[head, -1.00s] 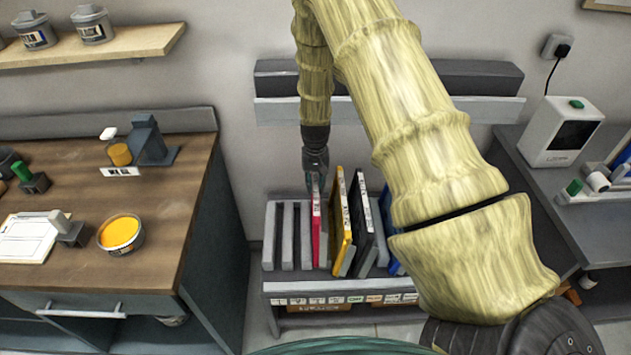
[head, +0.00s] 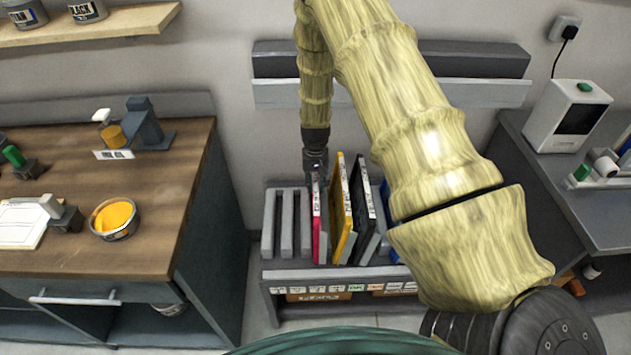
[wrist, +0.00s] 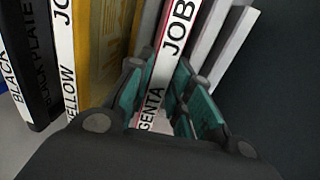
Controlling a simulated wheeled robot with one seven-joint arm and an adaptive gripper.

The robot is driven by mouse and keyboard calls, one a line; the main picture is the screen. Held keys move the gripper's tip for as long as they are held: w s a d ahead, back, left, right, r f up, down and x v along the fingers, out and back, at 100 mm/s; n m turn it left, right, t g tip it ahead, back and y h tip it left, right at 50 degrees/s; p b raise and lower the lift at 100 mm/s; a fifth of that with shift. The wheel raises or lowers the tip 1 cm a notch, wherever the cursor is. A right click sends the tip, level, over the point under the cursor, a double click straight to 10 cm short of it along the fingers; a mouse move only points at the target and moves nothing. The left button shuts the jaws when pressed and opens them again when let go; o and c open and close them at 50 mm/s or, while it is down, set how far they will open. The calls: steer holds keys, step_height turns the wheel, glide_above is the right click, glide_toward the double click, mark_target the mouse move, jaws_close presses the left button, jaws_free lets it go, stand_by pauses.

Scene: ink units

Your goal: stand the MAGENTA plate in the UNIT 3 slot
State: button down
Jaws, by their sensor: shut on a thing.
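The magenta plate (head: 318,228) stands upright in the slotted rack (head: 272,262), just left of the yellow plate in the head view. My gripper (head: 316,178) is at the top of it, pointing down. In the wrist view my gripper (wrist: 160,110) is shut on the magenta plate (wrist: 172,48), with a teal finger on each side of its white labelled edge. Small tags run along the rack's front, too small to read, so I cannot tell which slot is UNIT 3. The plate's lower edge is hidden among the dividers.
A yellow plate (head: 341,208) and a black plate (head: 362,213) stand to the right, with a blue one (head: 394,204) partly behind my arm. Empty slots between grey dividers lie left of the magenta plate. A wooden-topped bench (head: 170,190) stands to the left.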

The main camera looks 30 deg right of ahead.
steer(key=shift+f, duration=0.5)
stand_by(0.7)
steer(key=c, duration=1.2)
jaws_free()
steer(key=shift+r, duration=0.1)
step_height(320, 180, up, 12)
step_height(320, 180, up, 5)
steer(key=p, duration=0.3)
steer(key=shift+f, duration=0.2)
